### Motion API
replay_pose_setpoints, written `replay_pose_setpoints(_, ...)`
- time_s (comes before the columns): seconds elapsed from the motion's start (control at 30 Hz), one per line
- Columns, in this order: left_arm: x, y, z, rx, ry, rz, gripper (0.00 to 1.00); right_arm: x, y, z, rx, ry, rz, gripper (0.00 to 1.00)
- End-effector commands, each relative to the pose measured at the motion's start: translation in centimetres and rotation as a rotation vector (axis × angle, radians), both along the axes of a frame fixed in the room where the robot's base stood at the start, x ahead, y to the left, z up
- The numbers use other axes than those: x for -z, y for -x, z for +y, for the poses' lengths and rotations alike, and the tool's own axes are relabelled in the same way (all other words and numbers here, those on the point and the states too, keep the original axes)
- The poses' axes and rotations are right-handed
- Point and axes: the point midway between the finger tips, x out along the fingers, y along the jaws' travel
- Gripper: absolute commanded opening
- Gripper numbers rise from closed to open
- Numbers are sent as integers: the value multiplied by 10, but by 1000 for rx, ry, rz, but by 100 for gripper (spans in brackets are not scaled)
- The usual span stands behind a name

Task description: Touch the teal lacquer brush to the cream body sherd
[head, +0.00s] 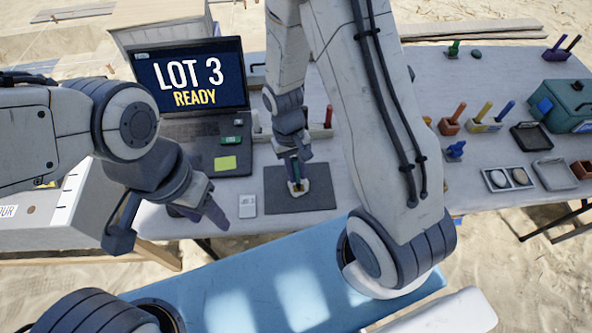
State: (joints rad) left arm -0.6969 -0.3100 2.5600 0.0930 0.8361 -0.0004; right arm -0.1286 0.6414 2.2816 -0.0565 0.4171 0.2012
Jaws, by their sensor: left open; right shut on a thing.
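The cream body sherd (297,189) lies on a dark grey mat (315,201) in the middle of the table. My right gripper (296,179) points down just over the sherd and is shut on a slim thing, seemingly the teal lacquer brush. The fingers hide most of it, and only a small dark teal bit shows. Its lower end is at the sherd, but I cannot tell whether they touch. My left gripper (166,226) is open and empty, at the table's front left, away from the mat.
A laptop (203,75) reading "LOT 3 READY" stands behind left, with a small white card (247,206) near the mat. Coloured tools in holders (484,125), trays (531,136) and a teal case (569,106) occupy the right side. My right arm hides part of the table.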

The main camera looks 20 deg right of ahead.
Motion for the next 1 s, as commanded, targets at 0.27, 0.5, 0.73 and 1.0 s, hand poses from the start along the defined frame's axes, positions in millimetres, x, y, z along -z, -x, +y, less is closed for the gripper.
replay_pose_setpoints(0.27, -7, 0, 0, 0, 0, 0, 50, -6, 0, 0, 0, 0, 0, 0)
replay_pose_setpoints(0.5, -21, 0, 0, 0, 0, 0, 50, -22, 0, 0, 0, 0, 1, 0)
replay_pose_setpoints(0.73, -34, 0, 0, 0, 0, 0, 50, -36, 0, 0, 0, 0, 1, 0)
replay_pose_setpoints(1.0, -49, 0, 0, 0, 0, 0, 50, -52, 0, 0, 0, 0, 0, 0)
